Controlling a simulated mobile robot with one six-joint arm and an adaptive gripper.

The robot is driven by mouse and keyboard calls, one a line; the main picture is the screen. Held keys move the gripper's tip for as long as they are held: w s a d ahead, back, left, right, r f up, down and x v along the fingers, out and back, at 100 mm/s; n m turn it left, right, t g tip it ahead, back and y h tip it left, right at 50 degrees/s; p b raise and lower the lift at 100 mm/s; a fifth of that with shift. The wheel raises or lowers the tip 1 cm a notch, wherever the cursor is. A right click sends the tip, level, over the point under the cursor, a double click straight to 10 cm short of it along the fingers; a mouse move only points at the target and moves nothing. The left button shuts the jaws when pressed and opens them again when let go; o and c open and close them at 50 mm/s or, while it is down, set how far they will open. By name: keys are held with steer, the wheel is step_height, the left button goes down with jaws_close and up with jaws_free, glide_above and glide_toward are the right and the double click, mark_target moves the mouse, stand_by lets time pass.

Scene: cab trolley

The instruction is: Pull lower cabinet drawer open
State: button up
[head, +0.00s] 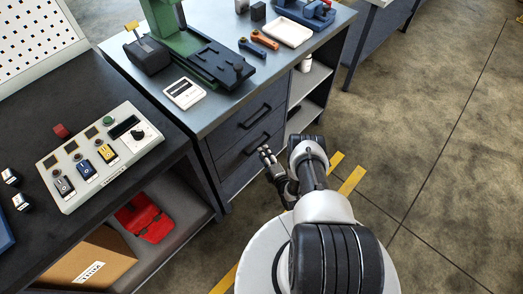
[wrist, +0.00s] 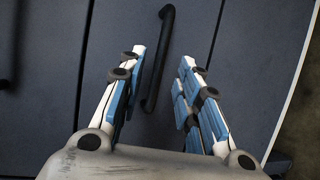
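The cabinet under the grey workbench has two dark blue drawers, both looking shut. The lower drawer (head: 240,153) has a black bar handle (head: 256,143). My gripper (head: 267,153) is in front of this drawer, close to the handle's right end in the head view. In the wrist view my gripper (wrist: 160,63) is open, with one finger on each side of the lower handle (wrist: 166,22). The bar lies between the fingers, nearer the left one, with no clear contact. The upper drawer (head: 230,127) and its handle (head: 256,116) are above; that handle shows at the wrist view's left edge (wrist: 8,45).
An open shelf (head: 308,80) is right of the drawers. On the left, a dark bench holds a control box (head: 100,155); beneath it are a cardboard box (head: 95,258) and a red object (head: 145,217). The concrete floor (head: 440,130) to the right is clear.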

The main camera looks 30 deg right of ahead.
steer(key=shift+w+d+f+b, duration=0.1)
steer(key=shift+w+f+b, duration=0.1)
steer(key=shift+w, duration=0.5)
steer(key=shift+w+a+f+b, duration=0.1)
steer(key=shift+w+b, duration=0.1)
steer(key=shift+w, duration=0.5)
steer(key=shift+w+d+f+b, duration=0.1)
steer(key=shift+w+b, duration=0.1)
steer(key=shift+w, duration=0.5)
jaws_close()
